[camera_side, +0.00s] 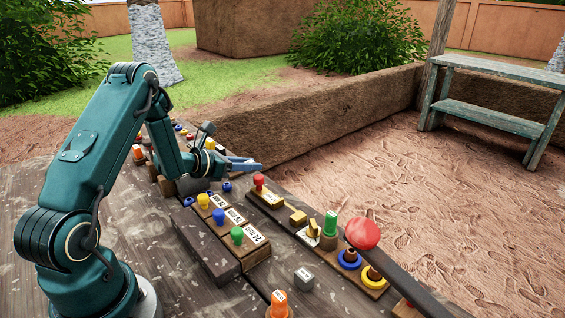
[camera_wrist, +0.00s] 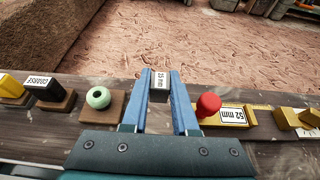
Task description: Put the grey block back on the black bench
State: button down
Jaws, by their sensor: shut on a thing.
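My gripper (camera_side: 246,164) reaches out over the far edge of the table in the side view. In the wrist view my gripper (camera_wrist: 160,76) is shut on a small grey block (camera_wrist: 160,83) with a white label that seems to read "25 mm". The held block cannot be made out in the side view. Another small grey block (camera_side: 304,279) lies on the table near the front. A long dark bench-like block (camera_side: 205,247) stands on the table, beside the row of labelled blocks with coloured knobs. I cannot tell for certain that it is the black bench.
Yellow, blue and green knobs (camera_side: 219,217) crowd the table's middle. A red ball-ended lever (camera_side: 363,233) rises at the right. A teal step bench (camera_side: 490,90) stands behind.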

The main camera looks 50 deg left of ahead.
aim_at(250, 185)
jog(key=shift+f, duration=1.85)
jog(key=c, duration=0.7)
grip_release()
jog(key=shift+f, duration=0.15)
